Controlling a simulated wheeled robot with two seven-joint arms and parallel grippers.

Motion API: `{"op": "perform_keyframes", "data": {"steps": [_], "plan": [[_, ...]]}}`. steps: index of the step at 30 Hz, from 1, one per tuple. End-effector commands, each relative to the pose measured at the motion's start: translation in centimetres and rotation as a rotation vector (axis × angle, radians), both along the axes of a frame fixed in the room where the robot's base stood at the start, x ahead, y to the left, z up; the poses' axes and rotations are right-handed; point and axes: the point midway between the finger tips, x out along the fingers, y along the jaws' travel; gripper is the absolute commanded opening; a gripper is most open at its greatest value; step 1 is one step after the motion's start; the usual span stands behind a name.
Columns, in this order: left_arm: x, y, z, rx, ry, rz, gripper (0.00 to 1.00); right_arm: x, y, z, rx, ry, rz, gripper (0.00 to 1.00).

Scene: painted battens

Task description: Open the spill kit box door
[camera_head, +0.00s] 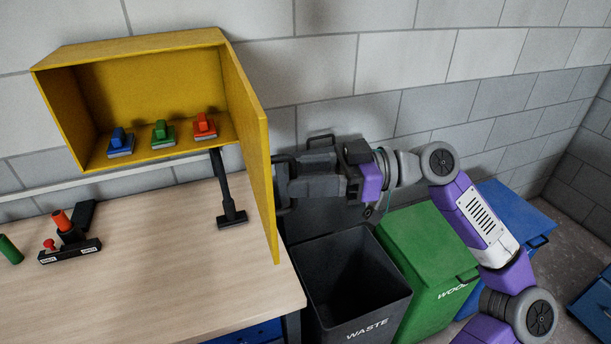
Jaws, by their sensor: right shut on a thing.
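The yellow spill kit box (60,120) is fixed to the wall above the bench at the left. Its yellow door (254,140) stands open, swung out from the box's right side, so the inside shows. Blue (120,143), green (162,134) and orange (204,127) handled blocks with grey bases sit in a row in the box. My right gripper (284,184) is at the outer face of the door, shut on the door's handle, which is mostly hidden by the door and the fingers. My left gripper is not in view.
A wooden bench (150,255) lies below the box. On it are a dark upright tool (229,195), a black base with an orange-topped post (70,250) and a green cylinder (10,250). Black waste (380,300), green (430,250) and blue (515,215) bins stand right of it.

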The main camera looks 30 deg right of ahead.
Motion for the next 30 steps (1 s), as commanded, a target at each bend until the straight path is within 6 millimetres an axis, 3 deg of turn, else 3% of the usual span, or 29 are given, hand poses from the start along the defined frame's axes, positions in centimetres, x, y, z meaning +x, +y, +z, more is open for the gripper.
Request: {"op": "perform_keyframes", "data": {"steps": [7, 19, 30], "plan": [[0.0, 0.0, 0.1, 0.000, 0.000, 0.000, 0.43, -0.2, -0.7, 0.1, 0.003, 0.000, -0.004, 0.38], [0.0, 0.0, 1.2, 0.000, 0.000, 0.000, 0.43, -2.9, -6.1, 0.1, 0.003, -0.001, -0.002, 0.38], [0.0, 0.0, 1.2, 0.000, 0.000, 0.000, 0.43, -3.3, -6.8, 0.0, 0.000, -0.001, 0.001, 0.38]]}}
